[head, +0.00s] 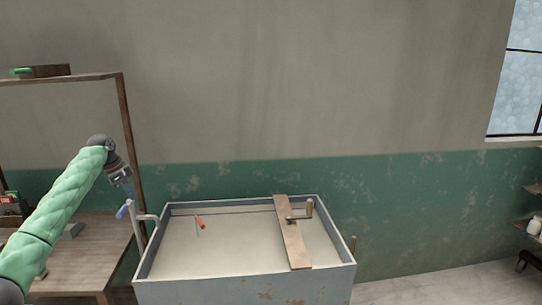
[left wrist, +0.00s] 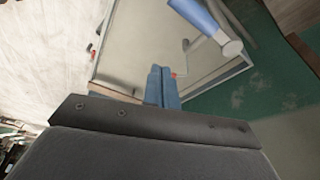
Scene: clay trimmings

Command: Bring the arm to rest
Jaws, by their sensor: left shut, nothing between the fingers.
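My left arm, in a green quilted sleeve, comes in from the left in the head view. My left gripper (head: 127,194) is raised above the left end of the grey tub (head: 245,292), close to a pipe with a blue handle (head: 122,212). In the left wrist view its two blue-grey fingers (left wrist: 163,88) are together with nothing between them. The blue handle also shows large in the left wrist view (left wrist: 195,14). My right gripper is in neither view.
A wooden plank (head: 291,240) lies across the tub, with a wooden-handled tool (head: 309,208) on it. A small red-handled thing (head: 200,222) is at the tub's left part. A wooden bench (head: 85,262) with an upright frame (head: 128,140) stands at left. Wall space above the tub is clear.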

